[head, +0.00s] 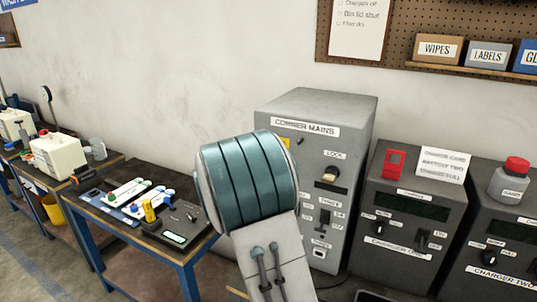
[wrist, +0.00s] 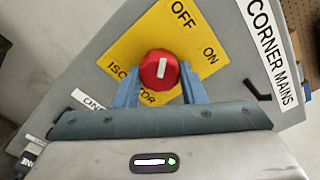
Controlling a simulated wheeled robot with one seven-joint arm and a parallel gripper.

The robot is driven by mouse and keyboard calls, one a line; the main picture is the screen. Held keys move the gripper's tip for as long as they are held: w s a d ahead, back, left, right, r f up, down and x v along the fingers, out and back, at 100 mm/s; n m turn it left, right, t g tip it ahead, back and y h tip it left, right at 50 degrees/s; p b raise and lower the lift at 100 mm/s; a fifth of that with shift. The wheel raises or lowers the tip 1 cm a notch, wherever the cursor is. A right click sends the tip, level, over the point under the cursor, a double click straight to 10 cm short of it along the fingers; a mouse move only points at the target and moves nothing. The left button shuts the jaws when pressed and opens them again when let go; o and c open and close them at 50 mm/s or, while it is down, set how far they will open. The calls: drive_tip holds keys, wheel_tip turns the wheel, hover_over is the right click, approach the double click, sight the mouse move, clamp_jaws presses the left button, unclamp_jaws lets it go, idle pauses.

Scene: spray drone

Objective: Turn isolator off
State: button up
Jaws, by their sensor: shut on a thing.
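The isolator's round red knob (wrist: 159,70) has a white bar mark and sits on a yellow plate (wrist: 135,45) lettered OFF, ON and ISOLATOR. In the tilted wrist view the white mark stands upright, closer in direction to OFF than to ON. My gripper (wrist: 160,88) has its two blue fingers on either side of the knob and is shut on it. In the head view my arm hides the knob and gripper; only a bit of yellow shows beside the arm.
The cabinet front has a LOCK switch (head: 328,174) and other small controls. Grey charger units (head: 408,215) stand to its right. A blue-framed bench (head: 184,250) with tools is on the left. A pegboard (head: 400,45) with boxes hangs above.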

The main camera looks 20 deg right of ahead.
drive_tip(key=shift+s+f+n+p, duration=0.1)
drive_tip(key=shift+f+n+p, duration=0.05)
drive_tip(key=shift+n+p, duration=0.4)
drive_tip(key=o, duration=1)
drive_tip(key=b+v, duration=0.3)
drive_tip(key=v, duration=1)
drive_tip(key=shift+s+a, duration=0.25)
drive_tip(key=shift+s, duration=0.05)
